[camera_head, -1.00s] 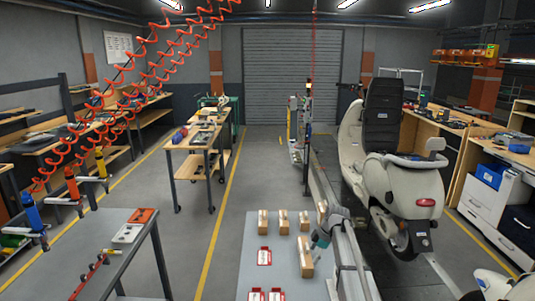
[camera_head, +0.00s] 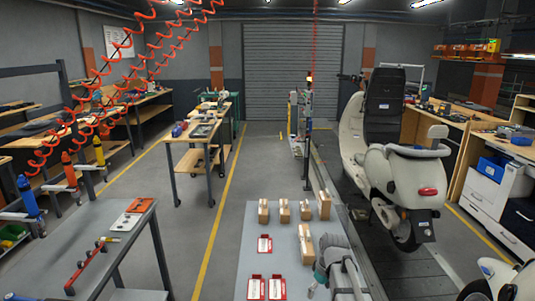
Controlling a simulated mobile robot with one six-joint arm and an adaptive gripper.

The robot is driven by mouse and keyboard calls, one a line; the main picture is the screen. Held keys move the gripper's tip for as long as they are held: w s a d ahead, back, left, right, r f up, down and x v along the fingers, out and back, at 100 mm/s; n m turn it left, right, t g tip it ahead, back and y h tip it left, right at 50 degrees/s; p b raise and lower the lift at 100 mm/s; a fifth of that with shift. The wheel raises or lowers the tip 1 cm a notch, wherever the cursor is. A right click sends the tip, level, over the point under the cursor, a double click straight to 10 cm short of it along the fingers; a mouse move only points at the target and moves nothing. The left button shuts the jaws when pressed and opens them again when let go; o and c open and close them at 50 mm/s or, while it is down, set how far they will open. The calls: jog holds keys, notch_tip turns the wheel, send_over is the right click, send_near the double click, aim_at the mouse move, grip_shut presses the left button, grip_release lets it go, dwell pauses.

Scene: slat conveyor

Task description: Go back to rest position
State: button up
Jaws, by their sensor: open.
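My gripper (camera_head: 312,288) is at the lower middle of the head view, over the right part of the grey table (camera_head: 237,262). Its jaws are small and partly hidden by my own wrist; it is open and I see nothing held in it. A larger cardboard box (camera_head: 306,240) stands on the table just beyond it, apart from the fingers as far as I can tell.
Several small cardboard boxes (camera_head: 284,211) stand along the table's far edge. Red-and-white items (camera_head: 264,244) lie on its left. A cream scooter (camera_head: 402,180) stands to the right above the dark slat conveyor (camera_head: 385,262). The floor left of the table (camera_head: 190,235) is clear.

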jog(key=s+f+m+h+b, duration=0.1)
jog(key=s+f+m+b, duration=0.2)
jog(key=s+m, duration=0.4)
jog(key=s+f, duration=0.1)
jog(key=s, duration=0.3)
jog(key=shift+s+d+h, duration=0.2)
jog(key=shift+d+h, duration=0.05)
jog(key=shift+h, duration=0.15)
dwell(0.8)
